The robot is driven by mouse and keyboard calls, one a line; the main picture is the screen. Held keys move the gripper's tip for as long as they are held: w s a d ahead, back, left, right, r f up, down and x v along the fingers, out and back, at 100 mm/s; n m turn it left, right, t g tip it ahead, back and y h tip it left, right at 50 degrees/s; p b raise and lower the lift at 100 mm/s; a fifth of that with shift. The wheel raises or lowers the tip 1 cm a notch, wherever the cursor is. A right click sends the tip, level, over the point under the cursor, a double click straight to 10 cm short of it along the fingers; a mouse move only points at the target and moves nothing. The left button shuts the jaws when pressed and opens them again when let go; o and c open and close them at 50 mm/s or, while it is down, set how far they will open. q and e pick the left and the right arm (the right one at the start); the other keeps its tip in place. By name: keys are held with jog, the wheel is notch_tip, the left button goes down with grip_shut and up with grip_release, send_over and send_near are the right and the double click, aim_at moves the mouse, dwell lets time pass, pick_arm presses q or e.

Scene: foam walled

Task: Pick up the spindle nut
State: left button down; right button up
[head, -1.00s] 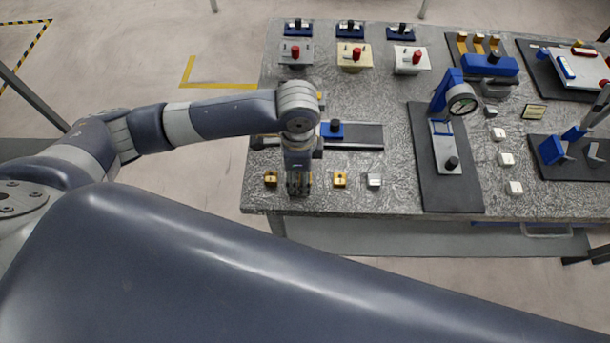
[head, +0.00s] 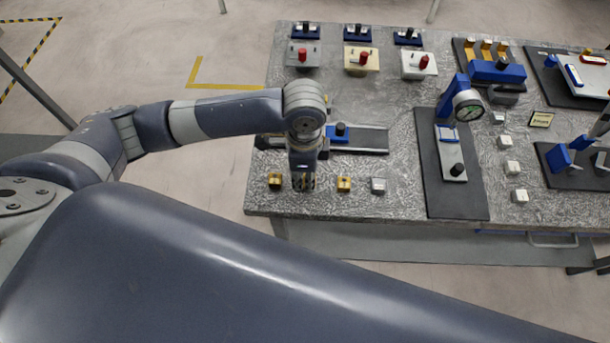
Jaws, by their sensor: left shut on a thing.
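My left gripper (head: 303,185) points down at the front edge of the grey table, in the row of small blocks. It is shut on a small brass-coloured block, apparently the spindle nut (head: 311,183), which is mostly hidden by the fingers. I cannot tell whether the held block touches the table or is just above it. A similar brass block (head: 275,181) sits to the left of the gripper. Another brass block (head: 344,184) and a silver block (head: 378,185) sit to its right. My right gripper is not in view.
Behind the gripper is a dark rail fixture with a blue block (head: 340,132). A dial gauge stand (head: 463,105) on a dark mat is to the right, with several white blocks (head: 512,167) beyond. Fixtures with red knobs (head: 364,58) stand at the back.

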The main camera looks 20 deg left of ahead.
pick_arm(q)
notch_tip(320, 180, up, 2)
jog(key=shift+w+r+b, duration=0.1)
jog(key=shift+r+b, duration=0.15)
jog(key=shift+b, duration=0.05)
jog(key=s+d+b, duration=0.1)
jog(key=s+d, duration=0.1)
jog(key=s, duration=0.5)
jog(key=s+d+r, duration=0.1)
jog(key=s+d, duration=0.1)
jog(key=s, duration=0.6)
jog(key=shift+s+d+r+b, duration=0.2)
jog(key=shift+d+r+b, duration=0.05)
jog(key=shift+b, duration=0.1)
